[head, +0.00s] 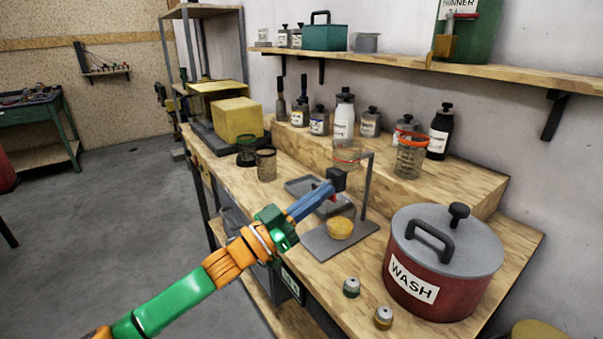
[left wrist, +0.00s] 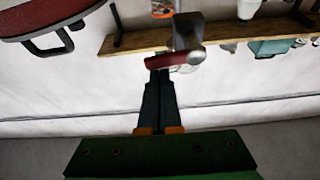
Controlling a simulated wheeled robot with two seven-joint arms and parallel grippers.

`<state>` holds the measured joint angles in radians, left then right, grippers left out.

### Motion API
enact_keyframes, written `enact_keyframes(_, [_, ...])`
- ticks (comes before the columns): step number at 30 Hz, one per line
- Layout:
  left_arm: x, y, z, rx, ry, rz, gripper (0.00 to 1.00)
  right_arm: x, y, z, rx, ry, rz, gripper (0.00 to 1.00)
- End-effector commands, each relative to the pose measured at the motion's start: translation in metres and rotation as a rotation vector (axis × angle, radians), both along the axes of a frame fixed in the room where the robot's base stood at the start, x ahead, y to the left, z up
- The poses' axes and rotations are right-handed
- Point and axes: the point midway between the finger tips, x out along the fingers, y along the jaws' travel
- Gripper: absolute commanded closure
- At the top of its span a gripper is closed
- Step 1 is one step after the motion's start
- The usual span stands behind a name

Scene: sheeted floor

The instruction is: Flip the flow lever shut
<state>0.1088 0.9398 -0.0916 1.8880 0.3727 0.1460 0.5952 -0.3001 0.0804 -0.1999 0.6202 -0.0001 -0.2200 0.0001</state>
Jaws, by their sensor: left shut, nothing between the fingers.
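The flow lever (left wrist: 172,61) is a red bar on a grey metal valve body (left wrist: 188,32) in the left wrist view. In the head view the valve shows as a dark block (head: 337,178), with a small red bit of the lever (head: 333,198) below it. My left gripper (head: 327,188) is shut and empty, its blue fingers reaching the valve. In the left wrist view its fingertips (left wrist: 159,76) end right at the lever; I cannot tell whether they touch. The fingers hide part of the valve in the head view. My right gripper is not in view.
A grey stand plate (head: 312,240) with a yellow round piece (head: 340,228) lies below the valve; its post (head: 367,190) rises alongside. A red WASH pot (head: 440,290) stands right. Bottles line the riser behind.

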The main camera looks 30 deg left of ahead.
Motion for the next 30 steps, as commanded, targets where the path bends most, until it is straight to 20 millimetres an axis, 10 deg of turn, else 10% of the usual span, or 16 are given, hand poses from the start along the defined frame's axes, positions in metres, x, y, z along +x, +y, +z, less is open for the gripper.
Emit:
enact_keyframes(18, [0.000, 0.000, 0.000, 0.018, -0.006, 0.000, 1.00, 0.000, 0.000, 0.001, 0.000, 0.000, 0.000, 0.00])
enact_keyframes(26, [0.005, -0.001, 0.055, 0.017, -0.007, 0.003, 1.00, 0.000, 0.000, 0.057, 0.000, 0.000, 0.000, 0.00])
enact_keyframes(30, [-0.023, 0.009, 0.022, 0.020, 0.000, 0.002, 1.00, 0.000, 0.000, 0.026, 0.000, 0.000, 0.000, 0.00])
